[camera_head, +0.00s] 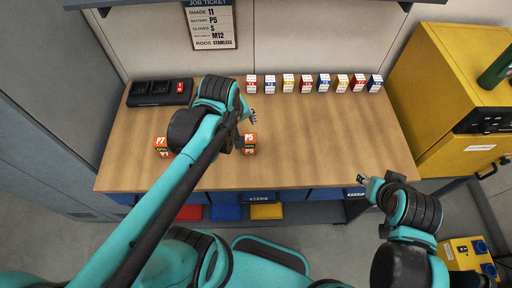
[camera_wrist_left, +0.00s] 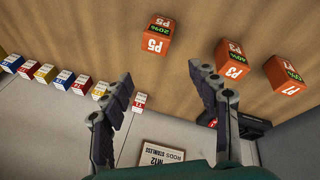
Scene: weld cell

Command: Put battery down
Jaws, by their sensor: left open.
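The orange battery P5 (camera_head: 249,144) stands on the wooden workbench (camera_head: 330,150), just in front of my left gripper (camera_head: 252,117). In the left wrist view, battery P5 (camera_wrist_left: 155,36) is beyond the fingertips and apart from them. My left gripper (camera_wrist_left: 160,76) is open there, with nothing between its fingers. Orange battery P7 (camera_head: 161,145) stands at the bench's left, and battery P3 (camera_wrist_left: 231,60) shows in the left wrist view; my left arm hides it in the head view. My right gripper (camera_head: 364,179) is off the bench's front right; its finger opening is unclear.
A black charger-like unit (camera_head: 159,92) with a red block sits at the back left. Several small coloured boxes (camera_head: 305,83) line the back edge. The job ticket (camera_head: 211,24) on the wall reads battery P5. A yellow cabinet (camera_head: 450,85) stands right.

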